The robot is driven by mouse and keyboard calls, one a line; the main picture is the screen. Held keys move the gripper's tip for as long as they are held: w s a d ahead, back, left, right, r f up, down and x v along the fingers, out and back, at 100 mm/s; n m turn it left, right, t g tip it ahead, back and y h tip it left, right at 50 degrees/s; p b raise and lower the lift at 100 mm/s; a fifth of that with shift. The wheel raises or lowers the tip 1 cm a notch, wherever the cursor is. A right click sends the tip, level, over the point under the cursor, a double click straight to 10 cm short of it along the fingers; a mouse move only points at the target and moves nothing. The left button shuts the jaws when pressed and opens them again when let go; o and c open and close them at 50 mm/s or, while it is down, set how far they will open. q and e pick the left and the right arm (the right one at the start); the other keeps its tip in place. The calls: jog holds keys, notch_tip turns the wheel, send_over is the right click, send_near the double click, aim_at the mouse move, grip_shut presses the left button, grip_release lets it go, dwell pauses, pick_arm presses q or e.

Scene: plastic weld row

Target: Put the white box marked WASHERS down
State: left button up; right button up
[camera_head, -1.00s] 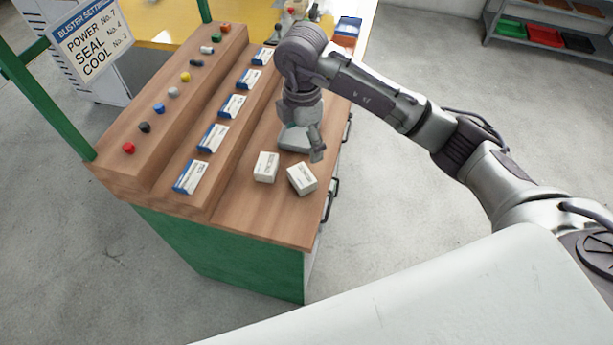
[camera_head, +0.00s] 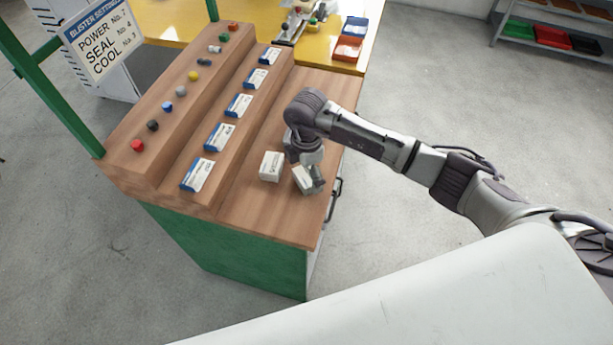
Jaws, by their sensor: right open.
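Two white boxes rest on the lower wooden surface of the bench, near its right edge. The left one (camera_head: 271,166) stands clear of my gripper. The right one (camera_head: 302,180) is partly hidden by my right gripper (camera_head: 310,183). Their printed labels are too small to read, so I cannot tell which is marked WASHERS. My right gripper is open and points down at the right box, its fingers close around or beside it; contact cannot be made out. My left gripper is not in view.
The stepped wooden bench (camera_head: 258,218) carries several blue-and-white cards on its middle step and several small coloured pieces on top. Bare wood lies in front of the boxes. A yellow table (camera_head: 170,28) stands behind, with blue and orange bins (camera_head: 348,46).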

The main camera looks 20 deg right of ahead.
jog(key=c, duration=1.3)
jog(key=shift+r, duration=0.15)
